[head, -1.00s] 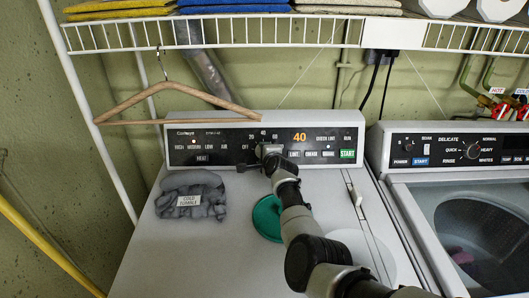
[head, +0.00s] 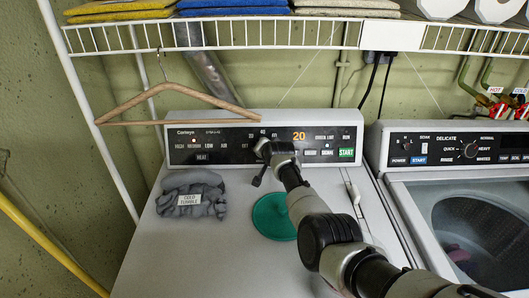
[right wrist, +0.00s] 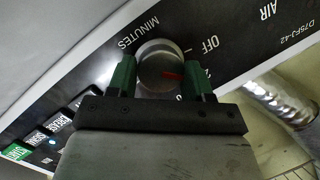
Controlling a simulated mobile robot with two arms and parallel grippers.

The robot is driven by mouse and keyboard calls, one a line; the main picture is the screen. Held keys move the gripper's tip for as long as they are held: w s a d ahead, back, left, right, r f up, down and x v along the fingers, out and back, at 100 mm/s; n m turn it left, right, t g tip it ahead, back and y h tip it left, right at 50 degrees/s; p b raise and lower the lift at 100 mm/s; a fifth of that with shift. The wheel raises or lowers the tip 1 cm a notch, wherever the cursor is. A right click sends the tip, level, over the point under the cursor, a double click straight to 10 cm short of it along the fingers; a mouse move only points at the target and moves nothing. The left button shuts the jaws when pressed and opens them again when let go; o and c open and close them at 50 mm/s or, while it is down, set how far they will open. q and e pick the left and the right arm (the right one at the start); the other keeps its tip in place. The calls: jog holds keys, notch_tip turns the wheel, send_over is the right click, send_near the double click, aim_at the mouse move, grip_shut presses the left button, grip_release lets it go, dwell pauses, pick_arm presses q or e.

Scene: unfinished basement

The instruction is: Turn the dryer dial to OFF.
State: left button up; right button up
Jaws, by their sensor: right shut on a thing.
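The dryer's control panel (head: 225,156) is black, and its orange display (head: 299,136) reads 20. The round silver dial (right wrist: 160,58) sits between the green fingers of my right gripper (right wrist: 161,80) in the right wrist view. Its red mark points to the right, toward a partly hidden number beginning with 2 and just short of the OFF label (right wrist: 210,45). My right gripper (head: 262,150) is shut on the dial; in the head view it covers the dial. My left gripper is not in view.
A wooden hanger (head: 150,97) hangs from the wire shelf (head: 270,42) left of the panel. A grey cloth (head: 180,184) and green lid (head: 272,217) lie on the dryer top (head: 150,255). The washer (head: 408,196) stands at right.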

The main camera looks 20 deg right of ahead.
jog(key=n, duration=0.3)
jog(key=shift+w+g+h+b, duration=0.1)
jog(key=shift+g+h+b, duration=0.25)
jog(key=shift+g+h, duration=0.05)
jog(key=shift+r+n+g+h+b, duration=0.15)
jog(key=shift+n+g+h+b, duration=0.3)
jog(key=shift+n, duration=1.25)
jog(key=o, duration=0.9)
jog(key=shift+a, duration=0.1)
jog(key=shift+p+v, duration=5.3)
jog(key=shift+p, duration=1.9)
